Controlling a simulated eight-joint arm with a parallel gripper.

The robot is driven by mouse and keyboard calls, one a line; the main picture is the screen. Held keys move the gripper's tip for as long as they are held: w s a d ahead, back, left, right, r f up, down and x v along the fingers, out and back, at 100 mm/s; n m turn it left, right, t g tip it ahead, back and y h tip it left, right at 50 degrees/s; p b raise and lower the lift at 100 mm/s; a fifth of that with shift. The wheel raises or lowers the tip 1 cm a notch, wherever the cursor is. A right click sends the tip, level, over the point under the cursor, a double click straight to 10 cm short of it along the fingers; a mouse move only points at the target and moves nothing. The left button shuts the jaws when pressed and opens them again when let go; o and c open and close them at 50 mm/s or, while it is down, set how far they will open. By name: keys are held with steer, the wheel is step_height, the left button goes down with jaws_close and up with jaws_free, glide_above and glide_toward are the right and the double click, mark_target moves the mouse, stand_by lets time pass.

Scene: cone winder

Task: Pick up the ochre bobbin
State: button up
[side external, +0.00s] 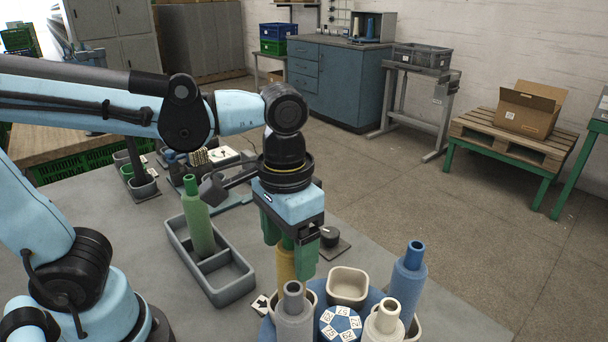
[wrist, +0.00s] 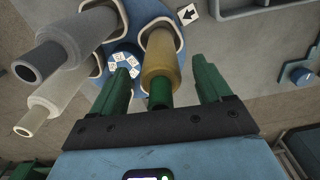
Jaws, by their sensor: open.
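The ochre bobbin (side external: 285,265) stands in a cup of the blue round holder (wrist: 111,47); in the side view its upper part shows between my gripper's fingers and its base is hidden. In the wrist view the ochre bobbin (wrist: 161,62) has a dark green tip pointing toward the gripper. My gripper (side external: 288,256) has green fingers and points down over it. In the wrist view the open fingers (wrist: 163,76) lie on either side of the bobbin, with gaps visible.
The holder also carries a grey bobbin (side external: 293,325), a cream bobbin (side external: 384,324), a blue bobbin (side external: 408,281) and an empty cup (side external: 348,286). A green bobbin (side external: 197,218) stands in a grey divided tray (side external: 236,289). A small dark knob (side external: 329,236) sits beyond the gripper.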

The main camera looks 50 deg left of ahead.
steer(key=shift+f, duration=0.6)
steer(key=c, duration=1)
steer(key=shift+r, duration=0.1)
step_height(320, 180, up, 16)
stand_by(0.6)
